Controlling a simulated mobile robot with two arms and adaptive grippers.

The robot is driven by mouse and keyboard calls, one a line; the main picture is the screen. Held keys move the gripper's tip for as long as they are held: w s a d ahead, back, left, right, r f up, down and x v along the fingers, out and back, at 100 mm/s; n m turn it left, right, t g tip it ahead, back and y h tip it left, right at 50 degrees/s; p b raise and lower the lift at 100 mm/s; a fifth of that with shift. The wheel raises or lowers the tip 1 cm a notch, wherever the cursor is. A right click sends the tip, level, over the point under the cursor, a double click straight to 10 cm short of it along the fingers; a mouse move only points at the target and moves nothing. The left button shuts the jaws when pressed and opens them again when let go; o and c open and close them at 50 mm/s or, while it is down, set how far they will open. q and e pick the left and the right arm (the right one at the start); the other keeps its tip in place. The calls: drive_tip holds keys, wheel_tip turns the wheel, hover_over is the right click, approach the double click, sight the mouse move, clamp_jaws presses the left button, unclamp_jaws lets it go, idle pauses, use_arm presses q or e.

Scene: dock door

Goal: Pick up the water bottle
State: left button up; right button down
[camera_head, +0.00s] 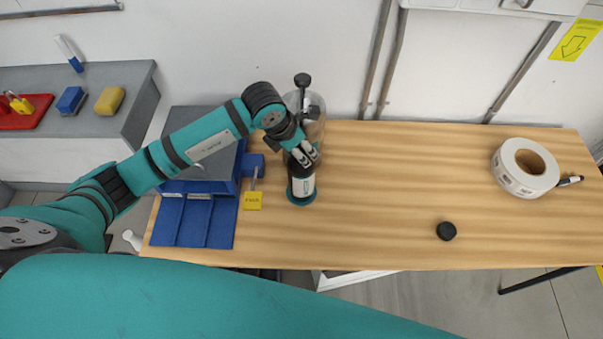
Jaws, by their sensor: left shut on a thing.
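The water bottle (301,188) stands upright on the wooden table, left of its middle. It has a dark upper part, a pale body with a small mark, and a teal bottom edge. My left gripper (303,156) comes down from above and behind and is shut on the upper part of the bottle. The fingers and wrist hide the bottle's top. I cannot tell whether its bottom touches the table. My right gripper is out of view.
A clear container with a black knob (303,80) stands close behind my gripper. A black round piece (446,231) and a white roll (516,181) lie right. The table's middle is clear.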

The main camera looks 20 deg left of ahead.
use_arm(q)
clamp_jaws()
drive_tip(key=shift+r, duration=0.2)
drive_tip(key=s+r+b, duration=0.2)
drive_tip(key=s+b, duration=0.1)
drive_tip(key=s, duration=0.5)
drive_tip(key=s+r+b, duration=0.2)
drive_tip(key=s+b, duration=0.1)
drive_tip(key=s, duration=0.4)
drive_tip(key=shift+s+r, duration=0.3)
drive_tip(key=shift+s, duration=0.1)
drive_tip(key=shift+s+d, duration=0.1)
idle(0.8)
